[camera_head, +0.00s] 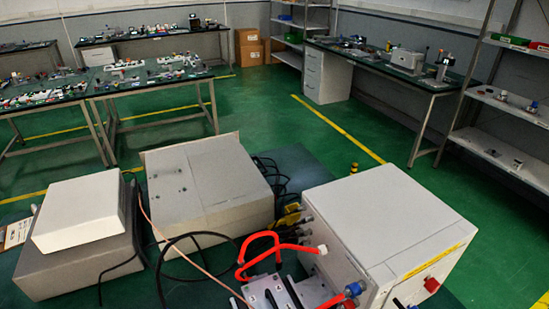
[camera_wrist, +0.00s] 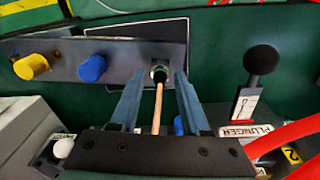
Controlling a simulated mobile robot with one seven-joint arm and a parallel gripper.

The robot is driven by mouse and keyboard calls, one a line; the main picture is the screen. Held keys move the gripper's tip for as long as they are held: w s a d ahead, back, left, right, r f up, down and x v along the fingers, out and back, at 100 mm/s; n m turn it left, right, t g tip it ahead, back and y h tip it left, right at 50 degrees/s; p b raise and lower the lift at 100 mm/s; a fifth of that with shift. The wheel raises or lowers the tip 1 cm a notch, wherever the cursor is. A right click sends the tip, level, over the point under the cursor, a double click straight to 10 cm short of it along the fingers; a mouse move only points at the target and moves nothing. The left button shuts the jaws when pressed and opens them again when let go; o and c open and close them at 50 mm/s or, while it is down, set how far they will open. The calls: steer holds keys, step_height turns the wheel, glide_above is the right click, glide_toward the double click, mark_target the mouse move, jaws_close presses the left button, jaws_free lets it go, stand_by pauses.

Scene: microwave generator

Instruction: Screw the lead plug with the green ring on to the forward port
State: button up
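My gripper (camera_wrist: 160,78) shows in the wrist view with its two blue-grey fingers apart. The forward port cannot be made out. In the head view the copper lead (camera_head: 190,252) trails across the front; the plug cannot be made out there.
A yellow knob (camera_wrist: 33,67) and a blue knob (camera_wrist: 93,68) stick out from the panel on the left. A black ball-topped plunger (camera_wrist: 261,60) stands at right. A white cabinet (camera_head: 385,215), a grey box (camera_head: 208,185) and a red cable (camera_head: 262,258) crowd the near area.

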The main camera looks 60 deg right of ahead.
jaws_close()
stand_by(1.1)
steer(key=shift+r, duration=0.15)
steer(key=shift+a+r+p, duration=0.15)
steer(key=shift+r+p, duration=1.3)
steer(key=shift+p, duration=0.15)
steer(key=shift+a+r+p, duration=0.1)
steer(key=shift+r+p, duration=1.35)
steer(key=shift+p, duration=0.1)
steer(key=shift+s+a+r+p, duration=0.1)
steer(key=shift+a+r+p, duration=0.05)
steer(key=shift+r+p, duration=2.05)
steer(key=shift+f, duration=0.15)
